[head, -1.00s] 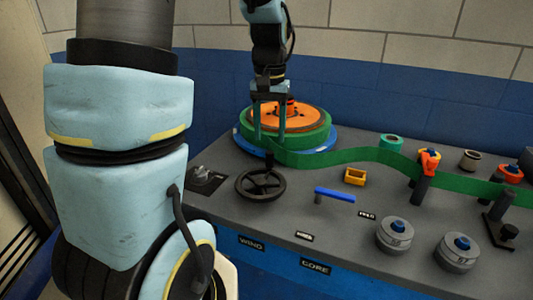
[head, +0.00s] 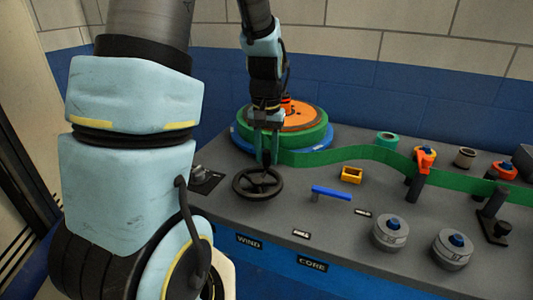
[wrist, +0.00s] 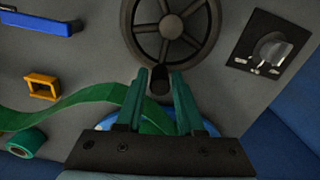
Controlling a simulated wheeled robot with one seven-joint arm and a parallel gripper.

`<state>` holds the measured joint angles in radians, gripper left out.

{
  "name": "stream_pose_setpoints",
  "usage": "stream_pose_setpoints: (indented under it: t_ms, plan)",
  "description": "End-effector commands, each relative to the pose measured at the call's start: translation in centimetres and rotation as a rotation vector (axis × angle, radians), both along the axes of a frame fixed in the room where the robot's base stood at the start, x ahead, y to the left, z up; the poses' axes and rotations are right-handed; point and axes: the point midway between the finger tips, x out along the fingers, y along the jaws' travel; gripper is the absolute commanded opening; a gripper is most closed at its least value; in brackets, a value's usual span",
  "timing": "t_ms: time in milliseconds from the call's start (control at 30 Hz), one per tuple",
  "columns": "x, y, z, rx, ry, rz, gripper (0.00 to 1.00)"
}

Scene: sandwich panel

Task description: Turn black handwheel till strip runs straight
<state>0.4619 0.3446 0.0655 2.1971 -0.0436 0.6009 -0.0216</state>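The black handwheel (head: 258,184) lies flat on the grey panel, with spokes and a small upright handle (wrist: 160,82) on its rim. It also fills the top of the wrist view (wrist: 172,53). My gripper (head: 267,162) points down at the wheel's far rim. In the wrist view its two green-grey fingers (wrist: 159,74) are apart, one on each side of the handle, with small gaps visible; contact cannot be told. The green strip (head: 345,154) leaves the green reel (head: 313,136) and bends in a wavy curve toward the orange-topped post (head: 424,159).
A blue lever (head: 331,193), a yellow square ring (head: 351,174) and two grey cylinders with blue knobs (head: 390,233) stand right of the wheel. A black switch plate (head: 205,180) sits to its left. The panel in front of the wheel is clear.

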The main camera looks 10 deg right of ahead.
Motion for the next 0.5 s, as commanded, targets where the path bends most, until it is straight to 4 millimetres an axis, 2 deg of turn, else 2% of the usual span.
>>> stream_pose_setpoints:
  t_ms: [67,300,500]
  plan:
    - [0.0,0.0,0.01,0.0,0.0,0.0,0.27]
    - [0.01,0.0,0.02,0.0,0.0,0.0,0.0]
    - [0.01,-0.01,0.03,0.0,0.0,0.0,0.0]
